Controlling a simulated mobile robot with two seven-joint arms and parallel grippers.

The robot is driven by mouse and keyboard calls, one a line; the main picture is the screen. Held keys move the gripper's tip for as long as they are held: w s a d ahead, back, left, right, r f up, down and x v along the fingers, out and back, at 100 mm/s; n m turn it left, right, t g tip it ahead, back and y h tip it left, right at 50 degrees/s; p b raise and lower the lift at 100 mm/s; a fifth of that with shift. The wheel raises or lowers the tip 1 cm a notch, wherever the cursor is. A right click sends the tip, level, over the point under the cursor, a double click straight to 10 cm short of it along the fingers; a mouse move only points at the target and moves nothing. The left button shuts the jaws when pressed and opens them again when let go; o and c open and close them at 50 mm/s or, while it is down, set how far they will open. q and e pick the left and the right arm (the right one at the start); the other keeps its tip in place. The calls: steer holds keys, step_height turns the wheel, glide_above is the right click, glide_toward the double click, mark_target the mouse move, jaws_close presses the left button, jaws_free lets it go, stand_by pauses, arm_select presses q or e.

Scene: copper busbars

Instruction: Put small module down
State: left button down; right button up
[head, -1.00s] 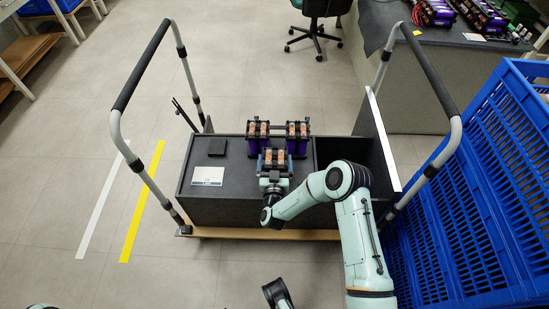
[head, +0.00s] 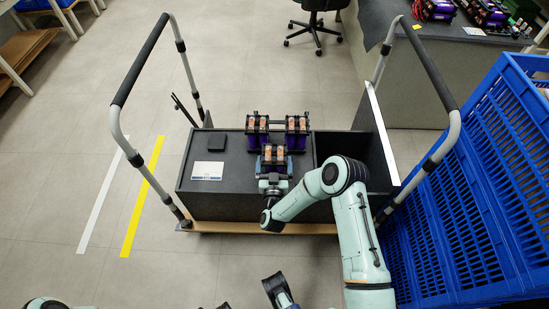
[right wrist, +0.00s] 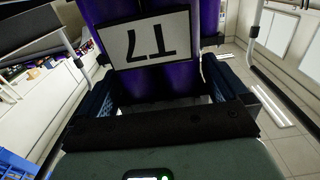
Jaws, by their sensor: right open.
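The small module (head: 274,156), purple with copper-coloured tops, stands upright at the front of the dark box top on the cart. In the right wrist view its purple cells (right wrist: 140,80) fill the space ahead, with a white label (right wrist: 147,43) reading T7 upside down. My right gripper (head: 274,164) is open, with its blue-dark fingers on either side of the module's lower part. Whether the fingers touch it is hard to see. A dark end part of what looks like my left arm (head: 277,288) shows at the bottom edge; its jaws cannot be made out.
Two similar modules, one on the left (head: 257,130) and one on the right (head: 297,130), stand just behind. An open compartment (head: 340,145) is right. Tall cart handles (head: 118,135) and a blue crate (head: 460,200) flank the space.

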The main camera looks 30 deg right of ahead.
arm_select(q)
steer(key=shift+s+d+r+g+h+p, duration=0.15)
steer(key=shift+s+d+r+g+p, duration=0.2)
steer(key=shift+s+r, duration=0.3)
steer(key=shift+s+d+r+g+h+p, duration=0.15)
steer(key=shift+s+d+r+p, duration=0.15)
steer(key=shift+s+r+p, duration=0.35)
arm_select(e)
steer(key=v, duration=0.9)
steer(key=shift+s, duration=0.35)
arm_select(q)
steer(key=shift+s+f, duration=0.1)
steer(key=shift+f, duration=0.05)
arm_select(e)
steer(key=shift+a, duration=0.15)
